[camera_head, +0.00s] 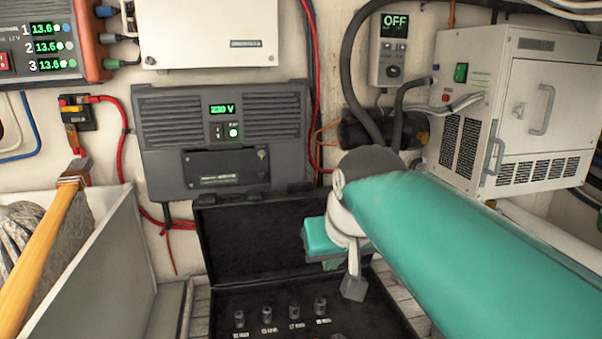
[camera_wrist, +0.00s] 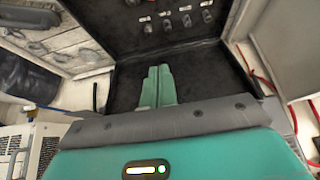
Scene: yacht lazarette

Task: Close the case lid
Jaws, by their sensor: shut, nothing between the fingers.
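The black case stands open in the head view. Its lid (camera_head: 250,240) is raised at the back, and its base (camera_head: 275,300) holds a row of small grey sockets with white labels. In the wrist view the base (camera_wrist: 225,22) is at the top, and the dark lid (camera_wrist: 205,80) lies below it. My gripper (camera_head: 333,264) is in front of the right part of the lid, above the base. In the wrist view its teal fingers (camera_wrist: 160,70) are together and empty, seen against the lid's dark face. I cannot tell whether they touch it. My arm hides the right side of the case.
A grey inverter (camera_head: 222,140) hangs on the wall behind the lid. A white cabinet unit (camera_head: 515,110) is at the right. A grey bin (camera_head: 105,275) with a wooden-handled tool (camera_head: 40,250) stands left of the case. Red cables (camera_head: 150,215) run along the wall.

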